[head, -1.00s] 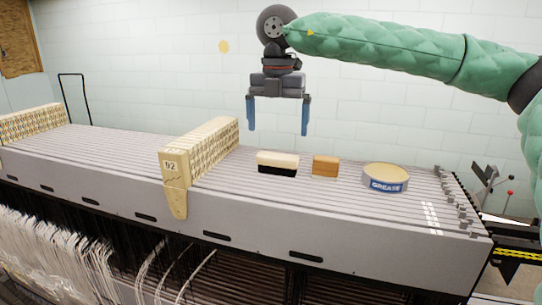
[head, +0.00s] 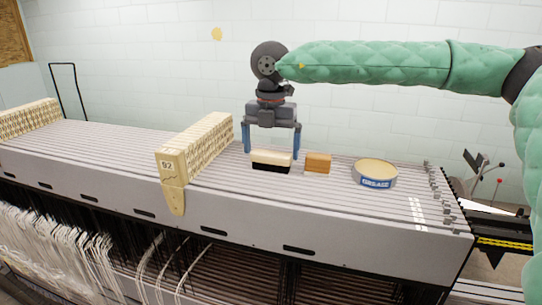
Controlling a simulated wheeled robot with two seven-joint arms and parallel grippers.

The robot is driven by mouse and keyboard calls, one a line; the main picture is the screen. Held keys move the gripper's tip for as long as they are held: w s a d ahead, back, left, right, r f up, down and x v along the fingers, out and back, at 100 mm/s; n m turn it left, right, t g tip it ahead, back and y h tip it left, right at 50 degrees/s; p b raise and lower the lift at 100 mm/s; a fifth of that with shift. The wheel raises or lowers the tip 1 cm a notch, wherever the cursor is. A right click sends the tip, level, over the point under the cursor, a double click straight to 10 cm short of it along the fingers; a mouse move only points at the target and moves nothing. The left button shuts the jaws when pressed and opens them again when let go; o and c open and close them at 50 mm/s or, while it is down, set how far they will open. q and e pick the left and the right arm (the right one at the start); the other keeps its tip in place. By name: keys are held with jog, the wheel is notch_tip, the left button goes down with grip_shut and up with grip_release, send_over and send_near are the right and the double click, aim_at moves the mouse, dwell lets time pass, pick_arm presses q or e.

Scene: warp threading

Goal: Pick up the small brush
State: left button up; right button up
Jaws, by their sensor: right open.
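The small brush (head: 271,161) lies on the grey ribbed top of the machine, with a cream upper part and a dark lower part. My right gripper (head: 271,155) points straight down at the brush, with its blue fingers spread wide, one towards each end of it. The fingertips are low, near the brush's height. Whether they touch it or stand behind it I cannot tell. My left gripper is not in view.
A small orange-brown block (head: 318,163) sits just right of the brush. A round grease tin (head: 375,173) stands further right. A row of cream cards marked 92 (head: 197,148) stands to the left. The ribbed top (head: 110,145) is clear further left.

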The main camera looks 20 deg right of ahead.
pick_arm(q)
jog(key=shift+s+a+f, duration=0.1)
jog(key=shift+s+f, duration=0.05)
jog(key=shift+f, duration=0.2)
pick_arm(e)
jog(key=shift+s+f, duration=0.1)
jog(key=shift+f, duration=0.2)
jog(key=c, duration=0.7)
jog(key=shift+c, duration=0.2)
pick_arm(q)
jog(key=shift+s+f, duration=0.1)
pick_arm(e)
jog(key=shift+r, duration=0.15)
notch_tip(320, 180, up, 3)
jog(key=b, duration=0.2)
jog(key=shift+r+b, duration=0.1)
jog(key=shift+b, duration=0.2)
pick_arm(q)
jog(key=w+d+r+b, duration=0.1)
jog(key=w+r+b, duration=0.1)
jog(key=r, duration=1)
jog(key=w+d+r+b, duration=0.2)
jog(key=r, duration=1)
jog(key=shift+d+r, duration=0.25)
pick_arm(e)
jog(key=s+d+r, duration=0.3)
jog(key=d+r, duration=0.4)
jog(key=d, duration=0.4)
jog(key=shift+s+r, duration=0.2)
jog(key=shift+r, duration=0.1)
